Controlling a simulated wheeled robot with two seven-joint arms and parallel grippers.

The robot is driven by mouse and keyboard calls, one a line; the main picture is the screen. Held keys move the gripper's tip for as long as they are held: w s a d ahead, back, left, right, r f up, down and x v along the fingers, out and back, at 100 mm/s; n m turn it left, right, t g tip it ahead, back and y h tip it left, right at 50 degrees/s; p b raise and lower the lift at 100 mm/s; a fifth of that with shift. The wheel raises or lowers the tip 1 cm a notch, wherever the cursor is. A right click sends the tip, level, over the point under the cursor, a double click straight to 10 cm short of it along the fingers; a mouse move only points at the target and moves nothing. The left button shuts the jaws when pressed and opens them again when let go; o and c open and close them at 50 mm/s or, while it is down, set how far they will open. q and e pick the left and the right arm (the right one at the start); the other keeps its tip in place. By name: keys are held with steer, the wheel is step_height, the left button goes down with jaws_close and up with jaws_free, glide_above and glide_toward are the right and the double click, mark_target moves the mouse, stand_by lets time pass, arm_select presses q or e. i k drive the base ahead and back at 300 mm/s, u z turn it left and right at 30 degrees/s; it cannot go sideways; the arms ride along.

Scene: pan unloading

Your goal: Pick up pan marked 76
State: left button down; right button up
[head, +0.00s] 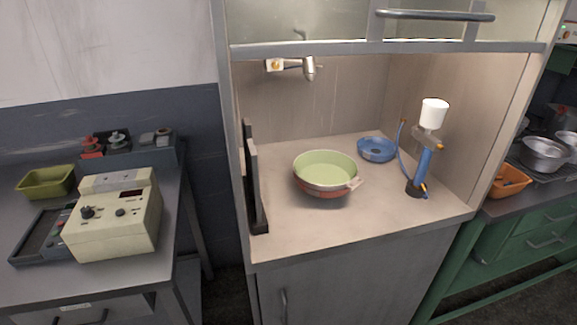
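A round pan (326,172), pale green inside with a reddish lower outside, stands upright on the floor of the fume hood, near the middle. A short pinkish handle or lug (356,184) sticks out at its right. No number 76 can be read on it at this size. A smaller blue round dish (377,149) stands behind it to the right, and I cannot read a mark on it either. Neither of my grippers shows in the head view.
The raised glass sash with its bar handle (435,15) hangs above the hood opening. A dark upright panel (256,180) stands at the hood's left. A blue column with a white cup (434,113) stands right. A beige instrument (113,215) sits on the left bench; metal pots (543,154) stand far right.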

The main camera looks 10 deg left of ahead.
mark_target(322, 169)
steer(key=u, duration=0.2)
steer(key=i, duration=0.95)
steer(key=z, duration=0.4)
